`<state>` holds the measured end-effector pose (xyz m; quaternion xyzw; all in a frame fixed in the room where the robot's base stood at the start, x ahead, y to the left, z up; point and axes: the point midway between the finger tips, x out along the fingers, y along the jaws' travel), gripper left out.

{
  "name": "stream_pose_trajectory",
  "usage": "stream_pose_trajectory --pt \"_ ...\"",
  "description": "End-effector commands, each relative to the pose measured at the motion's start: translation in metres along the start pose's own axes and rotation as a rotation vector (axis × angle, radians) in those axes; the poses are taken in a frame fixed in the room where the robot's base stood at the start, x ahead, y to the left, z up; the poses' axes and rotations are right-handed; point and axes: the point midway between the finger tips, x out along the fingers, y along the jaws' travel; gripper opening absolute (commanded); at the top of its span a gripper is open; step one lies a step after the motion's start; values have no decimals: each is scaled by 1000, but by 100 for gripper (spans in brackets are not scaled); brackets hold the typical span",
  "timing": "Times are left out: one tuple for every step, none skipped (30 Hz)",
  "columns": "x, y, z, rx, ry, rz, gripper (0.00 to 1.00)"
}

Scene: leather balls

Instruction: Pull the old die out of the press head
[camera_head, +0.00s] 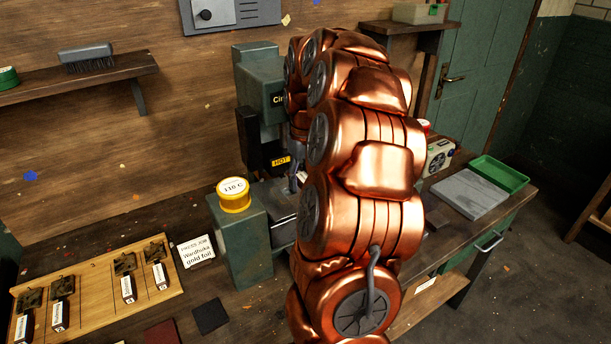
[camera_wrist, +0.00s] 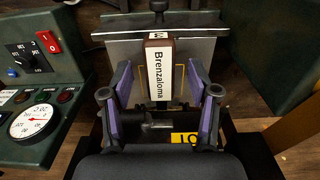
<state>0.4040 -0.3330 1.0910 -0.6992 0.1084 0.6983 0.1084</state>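The old die (camera_wrist: 157,78) shows in the wrist view as a block with a white label reading "Brenzaloma" and a brown end. It sits at the press head, in front of a grey metal plate (camera_wrist: 195,48). My gripper (camera_wrist: 159,88) is open, with a purple-padded finger on each side of the die. A gap shows between each finger and the die, so neither appears to touch it. In the head view the green press (camera_head: 260,82) stands behind my copper arm, with a yellow "HOT" sign (camera_head: 281,161). My arm hides the die there.
A wooden rack (camera_head: 92,285) with several labelled dies lies at the lower left. A card (camera_head: 194,250) reads "Wardhuka gold foil". A yellow tin (camera_head: 233,195) marked 110 C stands on a green box. A green tray (camera_head: 499,174) and grey slab (camera_head: 468,194) lie right.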

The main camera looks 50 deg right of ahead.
Motion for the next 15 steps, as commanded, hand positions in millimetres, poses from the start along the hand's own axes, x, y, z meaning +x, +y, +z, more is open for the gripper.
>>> stream_pose_trajectory --pt "0 0 0 0 0 0 56" --pt "0 0 0 0 0 0 53" --pt "0 0 0 0 0 0 49" --pt "0 0 0 -1 0 0 46" --pt "0 0 0 -1 0 0 43" --pt "0 0 0 -1 0 0 39" --pt "0 0 0 -1 -1 0 35" --pt "0 0 0 -1 -1 0 32" --pt "0 0 0 -1 0 0 28" --pt "0 0 0 -1 0 0 25" --pt "0 0 0 -1 0 0 22" --pt "0 0 0 -1 0 0 18" --pt "0 0 0 -1 -1 0 15" --pt "0 0 0 -1 -1 0 11" --pt "0 0 0 -1 -1 0 7"
